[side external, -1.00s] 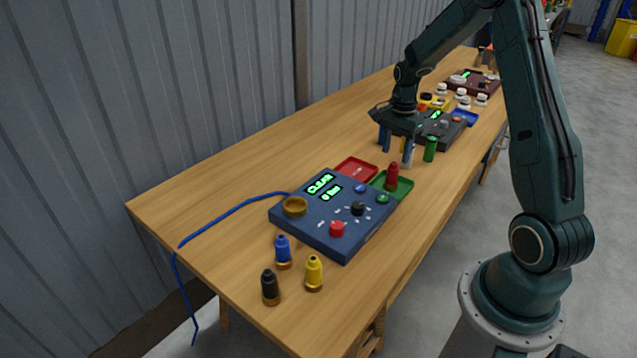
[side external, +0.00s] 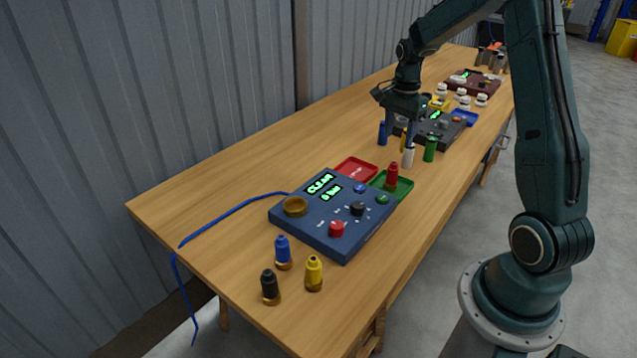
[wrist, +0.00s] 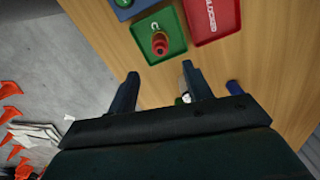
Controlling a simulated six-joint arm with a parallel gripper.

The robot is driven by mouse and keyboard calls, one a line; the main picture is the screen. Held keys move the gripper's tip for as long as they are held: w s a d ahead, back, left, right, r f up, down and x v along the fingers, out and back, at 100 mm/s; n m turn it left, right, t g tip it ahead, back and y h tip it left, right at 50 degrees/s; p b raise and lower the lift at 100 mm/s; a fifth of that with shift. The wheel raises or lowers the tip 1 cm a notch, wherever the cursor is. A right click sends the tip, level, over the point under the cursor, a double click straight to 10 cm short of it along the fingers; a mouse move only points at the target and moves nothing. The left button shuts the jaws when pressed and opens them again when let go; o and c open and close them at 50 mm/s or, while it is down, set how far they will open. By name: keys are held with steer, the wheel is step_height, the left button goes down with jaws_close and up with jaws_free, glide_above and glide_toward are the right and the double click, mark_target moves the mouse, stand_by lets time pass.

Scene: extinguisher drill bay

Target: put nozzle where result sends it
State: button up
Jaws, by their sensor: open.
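A red nozzle (side external: 392,175) stands upright in the green tray (side external: 404,188) beside the blue test console (side external: 330,243). The console's lit screen reads CLEAR, with a smaller bar reading below. The wrist view shows the red nozzle (wrist: 160,42) on the green tray (wrist: 148,54), whose label is partly hidden. The red tray (wrist: 211,32) beside it is empty and reads BLOCKED. My gripper (side external: 405,125) is open and empty, above the table farther along, apart from the red nozzle. In the wrist view my fingers (wrist: 161,82) have nothing between them at their tips.
Blue (side external: 283,252), black (side external: 270,287) and yellow (side external: 314,273) nozzles stand in front of the console. White (side external: 408,157), green (side external: 430,149) and blue (side external: 382,133) pieces stand near my gripper. A dark console (side external: 440,128) lies behind them. A blue hose (side external: 232,210) runs left.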

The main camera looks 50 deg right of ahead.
steer(key=s+a+r+n+t+h, duration=0.1)
steer(key=s+a+r+n+t, duration=0.3)
steer(key=a+r+n, duration=0.85)
steer(key=s+a+r+n+t+y, duration=0.1)
steer(key=s+a+r+n, duration=0.2)
steer(key=s+a+n, duration=0.4)
steer(key=shift+s+a+n+t, duration=0.3)
steer(key=shift+s+a+n, duration=0.05)
steer(key=shift+s+a, duration=3.45)
steer(key=shift+d, duration=0.1)
